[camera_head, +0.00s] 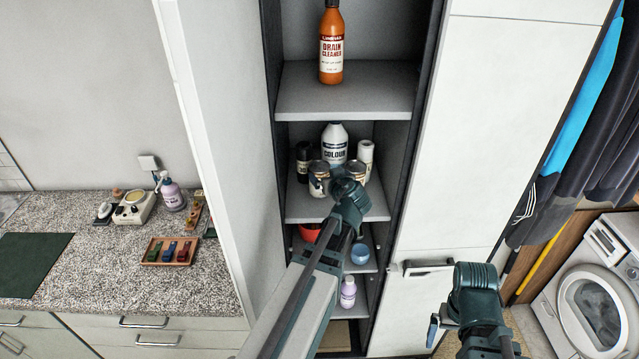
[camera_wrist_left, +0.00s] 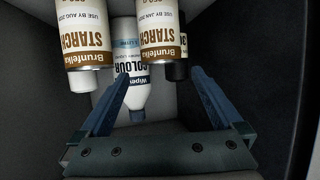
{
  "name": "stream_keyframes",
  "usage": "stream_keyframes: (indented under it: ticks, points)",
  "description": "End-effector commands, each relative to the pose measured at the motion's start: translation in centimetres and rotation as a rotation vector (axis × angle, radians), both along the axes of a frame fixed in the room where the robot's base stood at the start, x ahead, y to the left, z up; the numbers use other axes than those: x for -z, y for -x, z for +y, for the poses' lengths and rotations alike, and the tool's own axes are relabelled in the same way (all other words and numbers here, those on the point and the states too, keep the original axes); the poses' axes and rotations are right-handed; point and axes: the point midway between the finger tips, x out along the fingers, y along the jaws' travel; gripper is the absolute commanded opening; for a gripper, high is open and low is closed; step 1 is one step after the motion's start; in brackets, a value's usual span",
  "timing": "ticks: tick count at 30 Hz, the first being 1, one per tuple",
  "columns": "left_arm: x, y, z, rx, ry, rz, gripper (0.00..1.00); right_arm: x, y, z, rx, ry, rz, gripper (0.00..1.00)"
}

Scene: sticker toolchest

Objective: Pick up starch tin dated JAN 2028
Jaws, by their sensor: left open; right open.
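Two starch tins stand side by side on a cupboard shelf. In the left wrist view, the tin marked USE BY JAN (camera_wrist_left: 162,30) is on the right, its year cut off by the picture edge; the tin marked USE BY AUG (camera_wrist_left: 88,35) is on the left. In the head view, the JAN tin appears to be the left one (camera_head: 319,180), the AUG tin the right one (camera_head: 356,170). My left gripper (camera_wrist_left: 160,80) is open and empty, with the JAN tin ahead between its fingers, apart from them. My right gripper (camera_head: 436,325) is low by the white door, mostly hidden.
A white COLOUR bottle (camera_head: 334,142), a dark can (camera_head: 304,160) and a white container (camera_head: 366,153) stand close behind the tins. A shelf (camera_head: 345,95) with an orange drain cleaner bottle (camera_head: 331,45) is above. Cupboard side walls limit room.

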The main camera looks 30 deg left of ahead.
Motion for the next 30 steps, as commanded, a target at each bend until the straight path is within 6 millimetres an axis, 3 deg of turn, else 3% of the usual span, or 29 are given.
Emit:
stream_keyframes:
  ticks: [4,17,30]
  points:
    - [1.2,-1.7,1.7,-0.001,0.001,0.0,1.0,1.2,0.0,0.0,-0.001,0.0,0.0,1.0]
    - [1.6,-2.6,2.7,0.0,0.0,0.001,1.0,1.6,0.0,0.0,-0.002,0.0,0.0,1.0]
    - [3.5,-5.7,6.1,0.0,0.0,0.001,1.0,3.4,0.0,0.0,-0.006,0.001,0.0,1.0]
